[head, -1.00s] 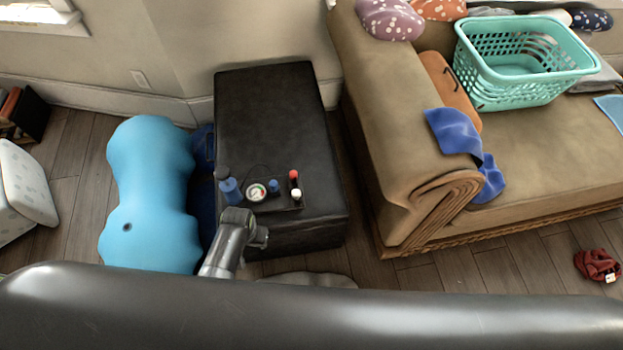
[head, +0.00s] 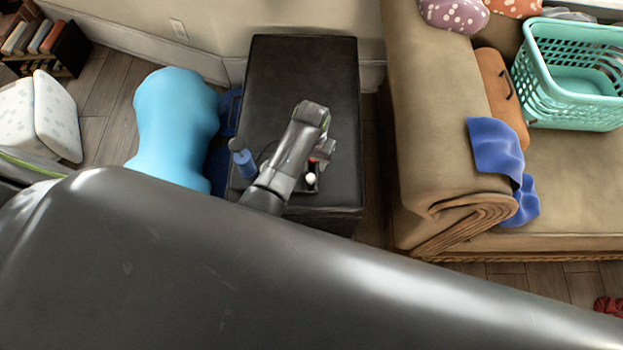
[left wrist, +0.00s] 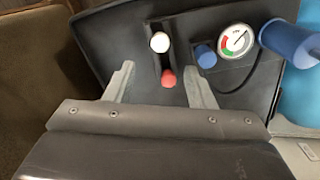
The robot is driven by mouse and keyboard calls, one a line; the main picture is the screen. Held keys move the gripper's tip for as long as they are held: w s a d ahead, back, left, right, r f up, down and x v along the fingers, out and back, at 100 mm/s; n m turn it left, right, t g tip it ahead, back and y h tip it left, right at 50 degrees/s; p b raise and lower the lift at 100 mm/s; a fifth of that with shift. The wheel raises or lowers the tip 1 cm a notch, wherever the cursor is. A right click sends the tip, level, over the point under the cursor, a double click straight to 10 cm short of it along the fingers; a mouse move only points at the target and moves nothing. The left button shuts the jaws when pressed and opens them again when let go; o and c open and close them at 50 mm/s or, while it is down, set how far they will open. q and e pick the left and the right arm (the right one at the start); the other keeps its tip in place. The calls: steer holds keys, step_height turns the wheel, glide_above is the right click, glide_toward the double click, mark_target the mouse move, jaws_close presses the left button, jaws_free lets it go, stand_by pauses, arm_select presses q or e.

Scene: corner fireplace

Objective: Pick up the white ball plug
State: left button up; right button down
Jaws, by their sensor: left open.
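The white ball plug (head: 310,179) shows its round white top on a small dark tray on the black ottoman, just below my left gripper (head: 322,150) in the head view. In the left wrist view the white ball plug (left wrist: 160,42) sits on a dark strip. A red plug (left wrist: 168,77) is on the same strip, nearer the gripper. My left gripper (left wrist: 157,68) is open and empty, with the red plug between its fingers' lines and the white ball beyond the fingertips. My right gripper is not in view.
The left wrist view shows a round gauge (left wrist: 234,41) and a small blue plug (left wrist: 205,56). The ottoman (head: 300,70) is otherwise clear. A sofa (head: 430,150) stands right, a light-blue cushion (head: 172,125) left.

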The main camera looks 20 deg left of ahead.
mark_target(311, 177)
arm_select(q)
step_height(311, 177, down, 3)
steer(key=shift+r, duration=0.1)
steer(key=shift+f+b, duration=0.35)
steer(key=shift+f, duration=0.15)
step_height(311, 177, down, 5)
steer(key=shift+s+r+b, duration=0.1)
steer(key=shift+b, duration=0.65)
steer(key=shift+c, duration=1.3)
steer(key=c, duration=0.7)
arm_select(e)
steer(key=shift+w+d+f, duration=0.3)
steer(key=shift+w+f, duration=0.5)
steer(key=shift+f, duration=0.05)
